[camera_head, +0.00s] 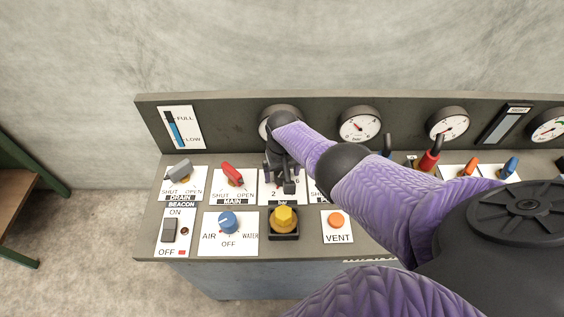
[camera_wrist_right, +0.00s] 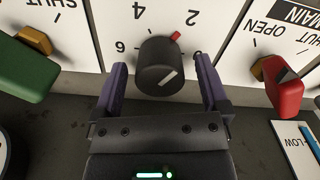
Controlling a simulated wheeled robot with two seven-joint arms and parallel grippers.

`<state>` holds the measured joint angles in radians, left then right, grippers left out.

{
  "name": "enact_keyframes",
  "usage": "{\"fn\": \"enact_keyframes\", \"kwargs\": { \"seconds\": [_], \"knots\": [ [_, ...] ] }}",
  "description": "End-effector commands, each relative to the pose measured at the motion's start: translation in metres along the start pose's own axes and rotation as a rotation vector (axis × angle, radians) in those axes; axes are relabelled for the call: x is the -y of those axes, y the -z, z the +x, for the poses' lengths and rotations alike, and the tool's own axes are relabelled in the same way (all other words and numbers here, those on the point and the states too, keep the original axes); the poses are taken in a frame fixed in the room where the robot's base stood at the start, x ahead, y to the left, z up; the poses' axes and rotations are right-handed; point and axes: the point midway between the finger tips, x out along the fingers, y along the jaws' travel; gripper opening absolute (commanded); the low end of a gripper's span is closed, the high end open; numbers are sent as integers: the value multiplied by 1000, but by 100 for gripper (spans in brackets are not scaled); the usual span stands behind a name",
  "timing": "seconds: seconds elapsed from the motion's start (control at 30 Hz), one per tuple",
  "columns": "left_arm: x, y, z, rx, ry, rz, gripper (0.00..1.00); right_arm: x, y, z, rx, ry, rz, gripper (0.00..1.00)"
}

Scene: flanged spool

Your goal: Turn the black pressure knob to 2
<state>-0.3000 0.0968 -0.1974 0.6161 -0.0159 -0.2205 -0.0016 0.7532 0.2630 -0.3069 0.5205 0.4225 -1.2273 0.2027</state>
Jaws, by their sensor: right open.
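The black pressure knob (camera_wrist_right: 154,67) sits on a white plate (camera_wrist_right: 95,15) marked 2, 4 and 6, upside down in the right wrist view. The knob has a white line on its face, and a red tab at its edge points between 4 and 2. My right gripper (camera_wrist_right: 162,72) is open, one finger on each side of the knob; I cannot tell whether either finger touches it. In the head view my right gripper (camera_head: 281,176) covers the knob and part of its plate (camera_head: 272,198). My left gripper is not in view.
A red MAIN lever (camera_head: 232,174) and grey DRAIN lever (camera_head: 180,171) stand left of the gripper. A yellow knob (camera_head: 284,218), blue selector (camera_head: 228,222) and orange VENT button (camera_head: 336,220) are nearer. A green lever (camera_wrist_right: 25,66) is close by in the wrist view. Gauges (camera_head: 360,125) line the back.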

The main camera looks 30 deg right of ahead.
Motion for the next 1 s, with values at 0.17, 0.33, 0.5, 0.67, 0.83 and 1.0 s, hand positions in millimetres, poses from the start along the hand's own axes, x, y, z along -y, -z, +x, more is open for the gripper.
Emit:
{"fn": "enact_keyframes", "kwargs": {
  "seconds": [0.17, 0.33, 0.5, 0.67, 0.83, 1.0],
  "knots": [
    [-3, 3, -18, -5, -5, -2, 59, 0, 0, -22, -1, 0, -1, 95],
    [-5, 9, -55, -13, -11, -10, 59, 0, 1, -70, -3, 0, 0, 95],
    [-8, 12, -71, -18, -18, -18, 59, 0, 0, -96, -1, 0, -1, 95],
    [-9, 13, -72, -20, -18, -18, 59, 0, 0, -100, 0, 0, 0, 95],
    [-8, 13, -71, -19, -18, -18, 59, 0, 0, -99, 0, 0, 0, 95],
    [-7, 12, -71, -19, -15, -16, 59, 0, 0, -99, 0, 0, 0, 95]
  ]
}}
